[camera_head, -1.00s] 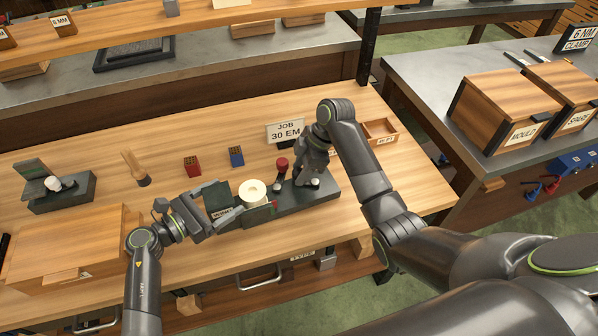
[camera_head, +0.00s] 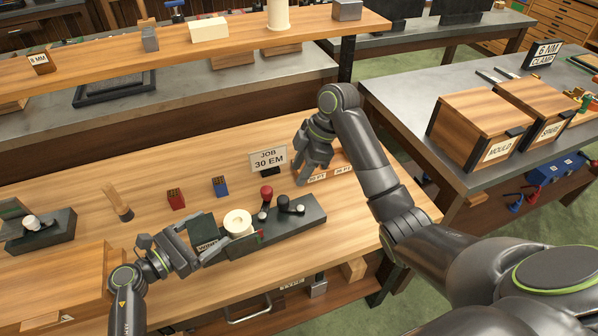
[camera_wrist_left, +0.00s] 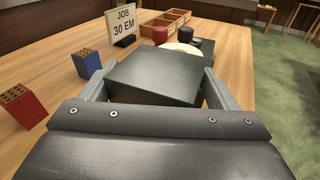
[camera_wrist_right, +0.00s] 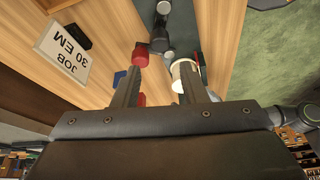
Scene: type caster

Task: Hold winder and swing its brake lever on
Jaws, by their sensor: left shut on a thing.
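The winder (camera_head: 300,222) is a long dark base on the wooden bench, with a white spool (camera_head: 238,222), a red knob (camera_head: 266,192) and a dark lever (camera_head: 290,208) with ball ends at its right half. My left gripper (camera_head: 192,248) is shut on the dark plate (camera_wrist_left: 155,75) at the winder's left end. The plate hides much of the winder in the left wrist view. My right gripper (camera_head: 308,172) is above and behind the winder's right end, apart from it. In the right wrist view its fingers (camera_wrist_right: 163,95) stand apart with nothing between them.
A JOB 30 EM sign (camera_head: 269,160) and small wooden bins (camera_head: 330,172) stand behind the winder, close to my right gripper. Red (camera_head: 176,199) and blue (camera_head: 220,186) blocks and a wooden-handled tool (camera_head: 118,202) are behind the left side. A wooden case (camera_head: 60,285) lies at left.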

